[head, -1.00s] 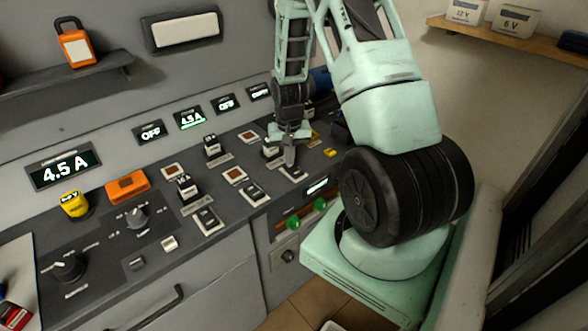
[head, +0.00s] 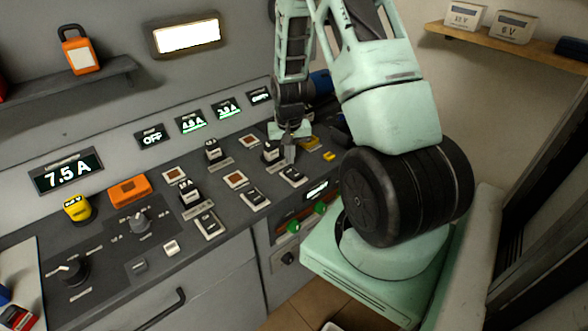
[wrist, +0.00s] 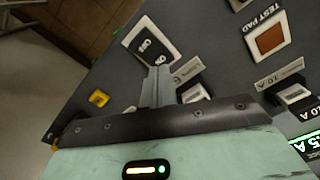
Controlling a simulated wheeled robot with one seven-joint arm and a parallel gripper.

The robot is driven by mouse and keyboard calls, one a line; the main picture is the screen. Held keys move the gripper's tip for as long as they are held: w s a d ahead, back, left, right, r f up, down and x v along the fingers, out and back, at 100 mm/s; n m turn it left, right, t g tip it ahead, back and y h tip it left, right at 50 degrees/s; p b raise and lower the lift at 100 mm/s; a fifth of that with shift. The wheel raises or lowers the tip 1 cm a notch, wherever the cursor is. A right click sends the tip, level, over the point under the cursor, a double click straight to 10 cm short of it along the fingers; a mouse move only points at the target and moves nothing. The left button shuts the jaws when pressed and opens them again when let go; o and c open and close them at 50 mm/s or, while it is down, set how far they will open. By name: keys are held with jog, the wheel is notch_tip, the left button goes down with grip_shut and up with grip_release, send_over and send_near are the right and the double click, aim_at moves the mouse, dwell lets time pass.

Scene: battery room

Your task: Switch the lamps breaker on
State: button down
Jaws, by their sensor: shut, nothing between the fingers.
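My gripper (head: 289,152) is shut and empty, pointing down at the far right part of the sloped panel. Two more breakers stand on the panel, one at the back (head: 212,151) and one nearer (head: 188,193). Their small labels are not readable in the head view. The wall lamp (head: 187,36) glows bright white. The third small display (head: 228,108) is lit and seems to read 3.0 A.
The large display (head: 66,173) reads 7.5 A; a small display (head: 152,137) reads OFF. Flat black-and-white switches (head: 256,199), square test pads (head: 236,180) and a yellow block (head: 328,155) lie near the gripper. Rotary knobs (head: 72,269) are at the left.

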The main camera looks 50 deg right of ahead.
aim_at(289, 170)
notch_tip(289, 170, up, 4)
jog(key=p, duration=0.3)
jog(key=shift+r, duration=0.15)
jog(key=shift+a, duration=0.1)
dwell(0.4)
jog(key=a+r+n+y+b, duration=0.1)
jog(key=a+r+n, duration=0.35)
jog(key=a, duration=0.85)
jog(key=a+r+n+b, duration=0.1)
jog(key=a+r+n, duration=0.35)
jog(key=a, duration=0.75)
jog(key=s+a+r+n, duration=0.3)
jog(key=s+a, duration=0.4)
jog(key=s, duration=0.1)
jog(key=s+a+r+n+b, duration=0.1)
jog(key=s+a+r+n, duration=0.3)
jog(key=s+a, duration=0.4)
jog(key=shift+s+a, duration=0.25)
jog(key=shift+s, duration=0.25)
